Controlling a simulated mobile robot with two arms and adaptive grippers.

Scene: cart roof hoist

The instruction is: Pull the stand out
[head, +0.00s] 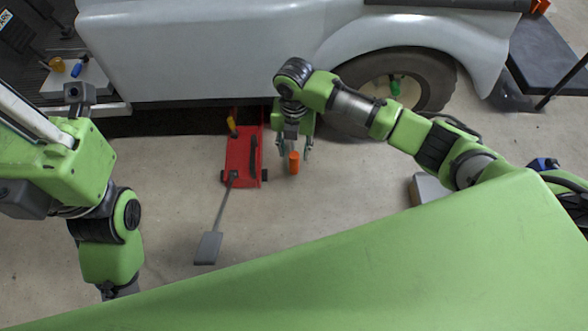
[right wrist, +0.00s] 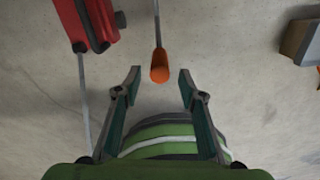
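An orange grip (head: 294,163) stands out on the floor in front of the car, just below my right gripper (head: 297,152). In the right wrist view the orange grip (right wrist: 159,74) sits at the end of a thin grey rod (right wrist: 157,32) that runs up out of the picture. My right gripper (right wrist: 159,80) is open, with one finger on each side of the grip and a gap to both. I cannot make out the stand itself. My left arm shows at the left edge; its fingers cannot be made out clearly.
A red floor jack (head: 242,155) with a grey handle pad (head: 208,248) lies left of my right gripper; it also shows in the right wrist view (right wrist: 85,22). The car body (head: 220,50) and wheel (head: 430,75) are behind. A grey box (head: 428,189) stands right.

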